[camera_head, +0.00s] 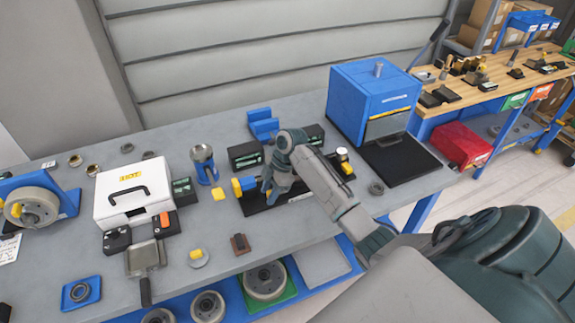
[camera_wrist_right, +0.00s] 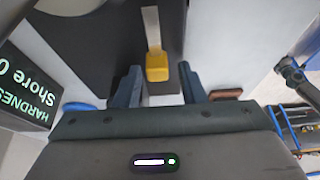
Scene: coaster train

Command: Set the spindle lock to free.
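A dark bench fixture (camera_head: 262,203) with blue and yellow parts (camera_head: 240,187) at its left end stands mid-table. My right gripper (camera_head: 271,189) is over this fixture and hides part of it. In the right wrist view, a flat metal lever with a yellow tip (camera_wrist_right: 157,68) lies between the two fingers of my right gripper (camera_wrist_right: 160,84). The fingers are open, with gaps beside the tip. I cannot tell for sure whether this lever is the spindle lock, and no marking for its setting is readable. My left gripper is not in view.
A blue box machine (camera_head: 365,100) stands to the right with a dark mat (camera_head: 402,163) before it. Small black display units (camera_head: 245,155) are behind the fixture. A white case (camera_head: 133,195) and a blue wheel stand (camera_head: 65,200) are at left. A small brown block (camera_head: 240,244) lies in front.

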